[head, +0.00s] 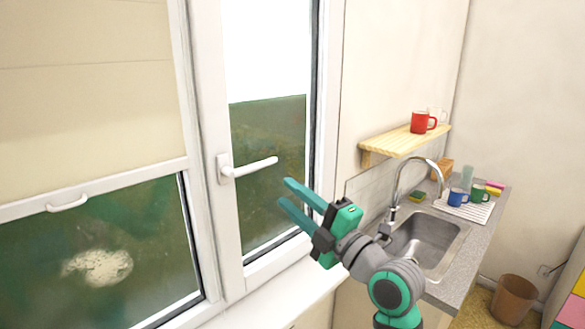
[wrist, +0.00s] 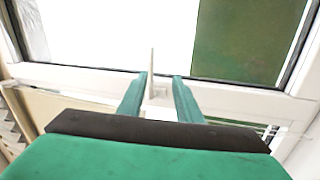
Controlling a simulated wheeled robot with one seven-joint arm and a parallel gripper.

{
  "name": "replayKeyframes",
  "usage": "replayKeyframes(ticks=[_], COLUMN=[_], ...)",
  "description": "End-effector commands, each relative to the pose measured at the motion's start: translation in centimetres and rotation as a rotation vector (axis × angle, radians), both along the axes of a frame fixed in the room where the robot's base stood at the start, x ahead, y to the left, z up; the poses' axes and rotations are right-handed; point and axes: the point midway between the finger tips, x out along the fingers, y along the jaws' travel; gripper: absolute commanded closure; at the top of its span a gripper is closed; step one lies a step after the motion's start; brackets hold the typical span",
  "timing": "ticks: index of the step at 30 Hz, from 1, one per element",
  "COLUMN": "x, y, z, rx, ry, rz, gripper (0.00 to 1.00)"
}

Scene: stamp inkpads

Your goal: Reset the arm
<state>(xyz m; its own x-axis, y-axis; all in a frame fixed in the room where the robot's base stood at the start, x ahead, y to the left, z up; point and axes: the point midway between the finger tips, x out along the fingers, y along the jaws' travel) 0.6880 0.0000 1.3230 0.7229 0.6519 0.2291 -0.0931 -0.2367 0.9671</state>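My gripper (head: 290,197) is in the middle of the head view, in front of the window, with its two green fingers spread apart and pointing left. The fingers look empty. In the wrist view my gripper (wrist: 160,84) also shows its two fingers apart. The white window handle (head: 250,168) lies level on the window frame, just left of and above the fingertips. In the wrist view the handle (wrist: 152,65) appears between and beyond the fingertips. I cannot tell exactly how far it is from them. The window sash (head: 208,130) looks shut or nearly so.
The window sill (head: 277,300) runs below my gripper. A sink (head: 428,240) with a tap (head: 400,185) stands at the right. A wooden shelf (head: 400,142) holds a red mug (head: 420,122). Blue and green mugs stand on a drying mat. A waste bin (head: 513,298) is on the floor.

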Motion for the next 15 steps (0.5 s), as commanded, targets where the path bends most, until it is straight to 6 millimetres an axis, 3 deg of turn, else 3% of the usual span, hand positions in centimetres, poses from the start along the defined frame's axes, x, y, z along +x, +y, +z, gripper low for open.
replayKeyframes(ticks=[15], x=[0.4], y=[-0.7], z=[-13.2], rx=[0.448], ry=[0.256], rz=[-0.117], gripper=[0.68])
